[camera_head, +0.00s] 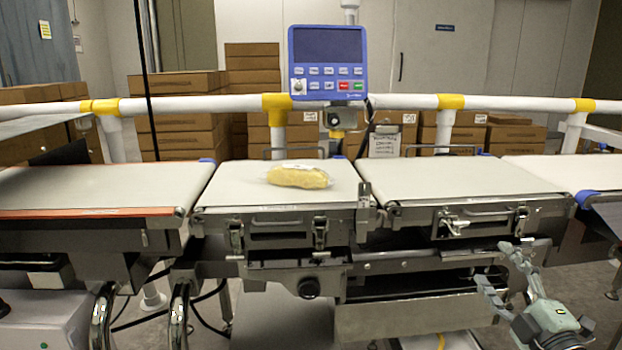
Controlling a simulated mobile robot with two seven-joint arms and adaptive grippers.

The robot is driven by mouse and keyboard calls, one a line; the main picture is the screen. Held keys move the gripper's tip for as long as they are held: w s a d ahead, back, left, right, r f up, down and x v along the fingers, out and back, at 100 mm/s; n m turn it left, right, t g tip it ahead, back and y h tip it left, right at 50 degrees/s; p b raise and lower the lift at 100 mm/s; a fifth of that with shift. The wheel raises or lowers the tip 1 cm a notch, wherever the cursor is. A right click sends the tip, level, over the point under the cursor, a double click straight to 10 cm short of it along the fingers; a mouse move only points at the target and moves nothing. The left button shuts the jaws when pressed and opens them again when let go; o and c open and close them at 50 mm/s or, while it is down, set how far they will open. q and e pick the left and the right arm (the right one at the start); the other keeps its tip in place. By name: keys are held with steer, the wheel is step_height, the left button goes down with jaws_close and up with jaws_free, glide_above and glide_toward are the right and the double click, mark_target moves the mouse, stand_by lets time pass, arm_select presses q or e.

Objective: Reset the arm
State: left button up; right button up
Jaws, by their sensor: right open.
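My right gripper (501,274) is at the lower right, in front of the checkweigher's frame and below the level of the belts. Its two fingers are spread apart with nothing between them. My left gripper is not in the head view. A yellowish item in clear wrap (298,177) lies on the middle belt (240,189), well to the left of and above my right gripper in the picture. Nothing touches the item except the belt.
A left belt (90,185) and a right belt (460,180) flank the middle one. A blue control panel (328,62) stands behind, by a white rail with yellow joints (200,104). Cardboard boxes (180,135) are stacked beyond. The right belt is empty.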

steer(key=s+d+f+m+g+h, duration=0.2)
steer(key=s+f+m+g+h, duration=0.3)
steer(key=f, duration=0.7)
steer(key=s+d+f+m+g+h, duration=0.1)
steer(key=s+f+m+g, duration=0.4)
steer(key=f, duration=0.8)
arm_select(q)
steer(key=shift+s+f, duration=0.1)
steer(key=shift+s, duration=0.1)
arm_select(e)
steer(key=s+a+f+m+g+y, duration=0.1)
steer(key=s+a+f+m+g, duration=0.1)
steer(key=s+a+f, duration=0.3)
steer(key=s+a+f+m+g+y, duration=0.1)
steer(key=s+a+f+g, duration=0.3)
steer(key=s+f, duration=0.8)
steer(key=shift+s+a+f+m+g+y, duration=0.15)
steer(key=shift+s+a+m+g+y, duration=0.35)
steer(key=shift+a+m, duration=0.55)
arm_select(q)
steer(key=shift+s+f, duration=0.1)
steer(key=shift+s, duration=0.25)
arm_select(e)
steer(key=shift+a, duration=0.1)
